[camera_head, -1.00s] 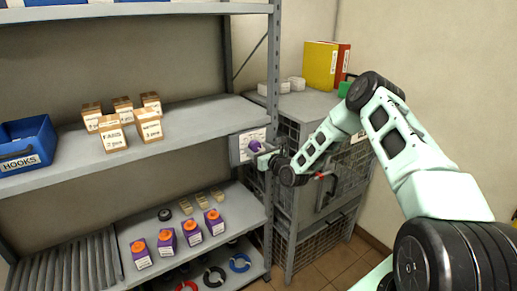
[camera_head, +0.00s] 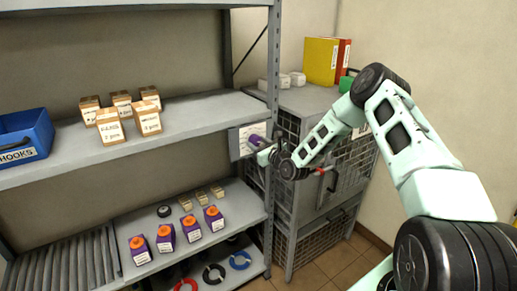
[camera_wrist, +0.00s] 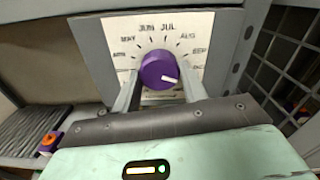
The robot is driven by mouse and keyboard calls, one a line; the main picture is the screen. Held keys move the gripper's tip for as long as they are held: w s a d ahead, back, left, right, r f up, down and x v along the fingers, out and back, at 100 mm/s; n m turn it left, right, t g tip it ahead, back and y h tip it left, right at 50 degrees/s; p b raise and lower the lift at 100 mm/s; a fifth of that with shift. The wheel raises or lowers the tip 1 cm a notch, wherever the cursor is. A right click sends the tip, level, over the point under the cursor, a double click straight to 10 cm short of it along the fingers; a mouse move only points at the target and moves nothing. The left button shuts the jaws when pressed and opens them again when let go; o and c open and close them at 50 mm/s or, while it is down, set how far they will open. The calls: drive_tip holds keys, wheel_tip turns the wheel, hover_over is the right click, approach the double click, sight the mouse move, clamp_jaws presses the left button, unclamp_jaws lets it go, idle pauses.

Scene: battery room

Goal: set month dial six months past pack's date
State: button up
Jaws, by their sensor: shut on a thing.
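The purple month dial (camera_wrist: 158,70) sits on a white plate (camera_wrist: 110,27) lettered with months, APR at left through JUN and JUL on top to OCT at right. Its white pointer mark points right and slightly down, below OCT; lettering there is partly hidden. My gripper (camera_wrist: 160,90) is shut on the dial, one finger on each side. In the head view the dial (camera_head: 256,140) is on a grey box on the shelf post. Several purple packs (camera_head: 165,239) with orange caps and white labels stand on the lower shelf; their dates are too small to read.
Small cardboard boxes (camera_head: 110,127) and a blue HOOKS bin (camera_head: 25,138) are on the middle shelf. A grey mesh cabinet (camera_head: 305,100) with yellow and red binders (camera_head: 320,62) stands right of the post, close to my arm. Coloured rings lie on the bottom shelf.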

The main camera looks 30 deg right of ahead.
drive_tip(key=n+b, duration=0.5)
drive_tip(key=shift+f+n, duration=0.2)
drive_tip(key=shift+n, duration=0.1)
drive_tip(key=n+b, duration=0.5)
drive_tip(key=n, duration=0.1)
drive_tip(key=shift+b, duration=0.4)
drive_tip(key=n+b, duration=0.5)
drive_tip(key=n, duration=0.1)
drive_tip(key=shift+r+n, duration=0.1)
drive_tip(key=shift+n, duration=0.2)
drive_tip(key=n+b, duration=1.1)
drive_tip(key=shift+a+n, duration=0.1)
drive_tip(key=shift+n, duration=0.3)
drive_tip(key=n+b, duration=0.5)
drive_tip(key=shift+n, duration=0.3)
drive_tip(key=n+b, duration=0.5)
drive_tip(key=n, duration=0.1)
drive_tip(key=shift+n+b, duration=1.95)
drive_tip(key=shift+n, duration=0.35)
